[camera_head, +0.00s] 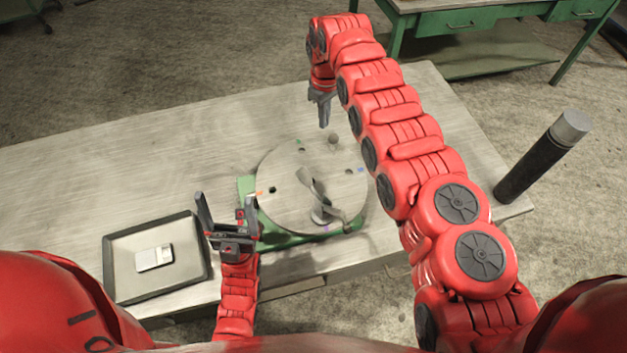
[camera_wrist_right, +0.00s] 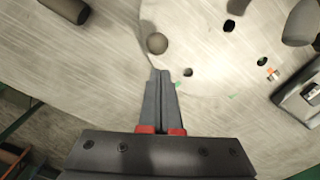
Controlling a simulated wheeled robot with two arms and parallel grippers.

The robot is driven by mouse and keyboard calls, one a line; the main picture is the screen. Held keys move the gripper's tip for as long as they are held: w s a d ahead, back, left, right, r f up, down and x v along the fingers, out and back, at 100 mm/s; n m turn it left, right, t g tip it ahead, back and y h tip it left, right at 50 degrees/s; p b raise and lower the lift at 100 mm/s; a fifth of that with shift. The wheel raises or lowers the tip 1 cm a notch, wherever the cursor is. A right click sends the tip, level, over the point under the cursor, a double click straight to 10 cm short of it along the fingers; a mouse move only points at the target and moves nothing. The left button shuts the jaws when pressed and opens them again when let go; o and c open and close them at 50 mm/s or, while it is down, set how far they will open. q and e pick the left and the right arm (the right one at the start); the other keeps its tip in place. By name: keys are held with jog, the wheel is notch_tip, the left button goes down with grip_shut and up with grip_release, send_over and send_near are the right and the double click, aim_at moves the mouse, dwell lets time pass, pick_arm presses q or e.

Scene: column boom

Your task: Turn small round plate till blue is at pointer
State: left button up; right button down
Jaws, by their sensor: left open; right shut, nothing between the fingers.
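The small round plate (camera_head: 285,213) is grey, with several dark holes and coloured marks near its rim. The blue mark (camera_head: 361,170) is at its right edge, green (camera_head: 299,141) at the back, orange (camera_head: 259,193) at the left, purple (camera_head: 325,228) at the front. A round knob (camera_head: 333,138) is at the back rim. A bent grey piece (camera_head: 345,214) reaches over the front right; I cannot tell if it is the pointer. My right gripper (camera_head: 323,122) is shut and empty behind the plate; in the right wrist view its tips (camera_wrist_right: 160,74) are close to the knob (camera_wrist_right: 157,43). My left gripper (camera_head: 222,198) is open, left of the plate.
A green base (camera_head: 246,184) is under the plate. A black tray (camera_head: 112,272) with a small white-grey device (camera_head: 154,258) is on the table at left. A dark cylinder (camera_head: 540,160) stands at the right end. The table's back left is clear.

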jog(key=shift+f, duration=0.15)
jog(key=b, duration=0.5)
send_over(328, 146)
jog(key=a, duration=0.1)
jog(key=shift+w+a+f, duration=0.1)
jog(key=shift+w+f, duration=0.05)
jog(key=shift+f, duration=1.15)
jog(key=shift+w+a+f, duration=0.1)
jog(key=shift+f, duration=1.15)
jog(key=shift+d+r+p, duration=0.1)
jog(key=shift+r+p, duration=0.05)
jog(key=shift+p, duration=0.5)
jog(key=shift+s+d+p, duration=0.2)
jog(key=shift+d+p, duration=0.4)
jog(key=shift+p, duration=1.1)
jog(key=shift+d+p, duration=0.15)
jog(key=shift+p, duration=0.25)
